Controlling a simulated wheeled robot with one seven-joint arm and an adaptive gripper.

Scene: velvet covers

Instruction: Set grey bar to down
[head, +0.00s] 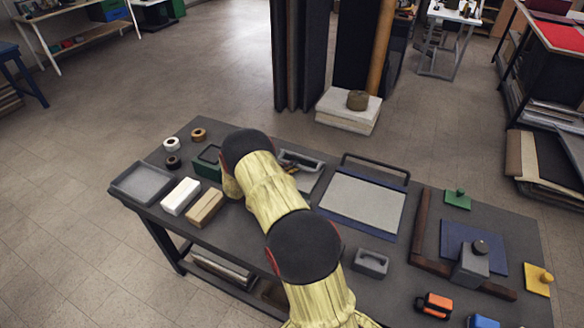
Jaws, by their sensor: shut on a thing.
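A dark grey bar (378,163) runs along the far edge of a blue-edged board with a pale grey sheet (361,203) on the table. It looks like a thin U-shaped rail, raised a little above the board at its far side. Its exact angle is hard to tell from here. My arm, in a yellow cover with dark joints, reaches up from the bottom to the left of the board. My gripper does not show; the arm seems to hide it. I cannot see any contact with the bar.
Left of my arm are a grey tray (143,184), a white block (181,196), a tan block (206,207) and tape rolls. A grey open holder (302,161) is beside my arm. Right of the board are a brown square (421,228) and a grey block (471,268).

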